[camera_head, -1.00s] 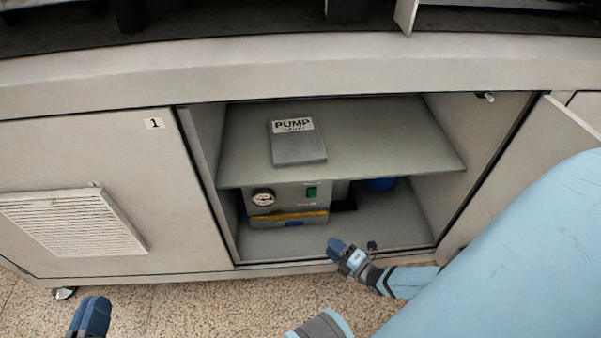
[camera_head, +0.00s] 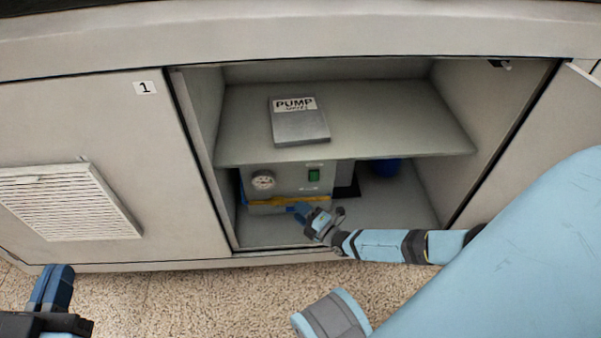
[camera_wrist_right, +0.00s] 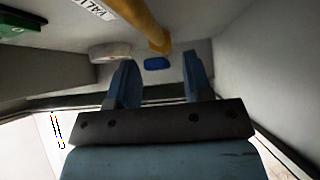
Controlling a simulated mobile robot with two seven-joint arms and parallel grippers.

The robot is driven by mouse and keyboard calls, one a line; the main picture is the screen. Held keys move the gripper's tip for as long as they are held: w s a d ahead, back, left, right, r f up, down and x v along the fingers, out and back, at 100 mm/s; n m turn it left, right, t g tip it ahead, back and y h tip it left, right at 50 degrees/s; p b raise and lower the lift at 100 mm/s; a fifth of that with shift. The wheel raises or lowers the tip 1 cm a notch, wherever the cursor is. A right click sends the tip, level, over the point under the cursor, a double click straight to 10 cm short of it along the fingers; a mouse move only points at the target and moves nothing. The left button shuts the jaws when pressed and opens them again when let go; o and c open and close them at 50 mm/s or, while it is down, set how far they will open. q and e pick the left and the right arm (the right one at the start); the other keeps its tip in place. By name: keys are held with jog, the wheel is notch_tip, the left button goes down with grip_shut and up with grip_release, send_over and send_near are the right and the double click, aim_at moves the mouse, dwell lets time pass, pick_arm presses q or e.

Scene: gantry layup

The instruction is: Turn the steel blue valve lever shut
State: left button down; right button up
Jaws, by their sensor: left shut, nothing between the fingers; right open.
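The pump unit (camera_head: 284,178) stands in the open cabinet under the shelf, with a yellow pipe along its lower front. In the right wrist view, the yellow pipe (camera_wrist_right: 146,24) runs close above the fingers. A small blue part (camera_wrist_right: 157,63), which looks like the valve lever, shows beyond and between the fingertips, apart from them. In the head view the blue lever is hard to tell from the blue fingers. My right gripper (camera_head: 303,212) is open in front of the pump's lower front; it also shows in the right wrist view (camera_wrist_right: 160,66). My left gripper (camera_head: 53,286) is shut and empty, outside the cabinet at lower left.
A grey box marked PUMP (camera_head: 299,122) lies on the shelf (camera_head: 390,125). The cabinet floor (camera_head: 385,210) is clear at right. A vented door (camera_head: 100,120) marked 1 is at left.

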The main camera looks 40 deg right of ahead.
jog(key=shift+w, duration=0.2)
grip_shut()
jog(key=shift+w+m, duration=0.1)
jog(key=shift+m, duration=0.2)
jog(key=shift+f+t+p, duration=0.3)
jog(key=shift+t+p, duration=0.05)
jog(key=shift+t, duration=0.05)
jog(key=shift+a+f+m+t, duration=0.1)
jog(key=shift+f+m+t, duration=0.25)
jog(key=shift+m, duration=0.15)
jog(key=shift+f+m+t+b, duration=0.2)
jog(key=shift+m+t+b, duration=0.1)
jog(key=shift+m, duration=0.1)
grip_release()
